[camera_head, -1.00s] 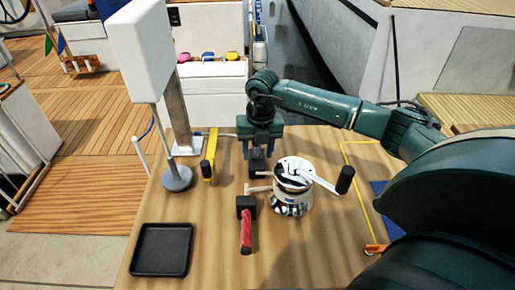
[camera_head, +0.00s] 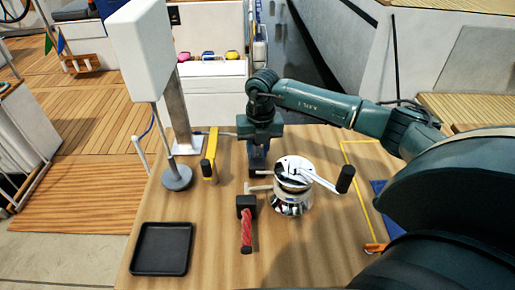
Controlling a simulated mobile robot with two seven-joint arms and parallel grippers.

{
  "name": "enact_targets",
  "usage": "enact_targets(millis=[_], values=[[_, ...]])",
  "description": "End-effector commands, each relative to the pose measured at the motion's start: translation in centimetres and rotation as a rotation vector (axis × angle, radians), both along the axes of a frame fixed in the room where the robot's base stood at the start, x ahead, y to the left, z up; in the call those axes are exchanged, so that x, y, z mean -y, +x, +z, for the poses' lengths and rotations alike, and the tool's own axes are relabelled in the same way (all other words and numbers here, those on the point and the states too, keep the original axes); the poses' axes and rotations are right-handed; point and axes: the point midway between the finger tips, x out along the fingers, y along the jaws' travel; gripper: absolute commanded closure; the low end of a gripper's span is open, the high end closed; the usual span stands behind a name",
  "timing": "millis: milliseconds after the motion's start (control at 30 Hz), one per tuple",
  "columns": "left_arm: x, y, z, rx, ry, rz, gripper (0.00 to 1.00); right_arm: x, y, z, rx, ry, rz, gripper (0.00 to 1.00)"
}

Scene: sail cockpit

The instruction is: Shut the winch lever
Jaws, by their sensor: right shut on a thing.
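The silver winch (camera_head: 292,190) stands on the wooden table, with a crank arm on top that ends in a black grip (camera_head: 344,179) pointing right. In front of it, to the left, is a black block (camera_head: 246,203) with a red handle (camera_head: 246,232) towards me. My right gripper (camera_head: 258,160) points down just behind and left of the winch. It is shut on a small dark block there, which the fingers mostly hide. I cannot tell whether this block is joined to the winch. My left gripper is out of view.
A black tray (camera_head: 161,249) lies at the front left. A yellow-handled tool (camera_head: 209,158) and a white panel (camera_head: 140,45) on a round-based stand are left of my gripper. A yellow outline and a blue patch (camera_head: 379,188) lie right. The front middle of the table is clear.

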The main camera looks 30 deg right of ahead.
Motion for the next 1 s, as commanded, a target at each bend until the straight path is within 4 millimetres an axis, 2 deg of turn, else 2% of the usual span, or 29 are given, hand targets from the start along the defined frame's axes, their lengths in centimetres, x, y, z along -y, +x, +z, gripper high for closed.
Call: enact_targets(millis=[167,433,600,767,1000], values=[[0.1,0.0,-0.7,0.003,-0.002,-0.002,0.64,-0.2,-0.2,-1.0,0.0,0.002,0.001,1.0],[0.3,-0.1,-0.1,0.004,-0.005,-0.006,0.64,-0.3,-0.4,-0.8,-0.009,0.005,0.003,1.0],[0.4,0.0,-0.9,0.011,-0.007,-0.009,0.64,-0.5,-0.8,-2.4,-0.013,0.005,0.003,1.0],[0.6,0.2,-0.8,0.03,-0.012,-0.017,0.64,-0.6,-1.0,-3.4,-0.012,0.004,0.003,1.0],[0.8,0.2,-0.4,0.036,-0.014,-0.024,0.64,-0.6,-1.0,-3.4,-0.01,0.003,0.001,1.0]])
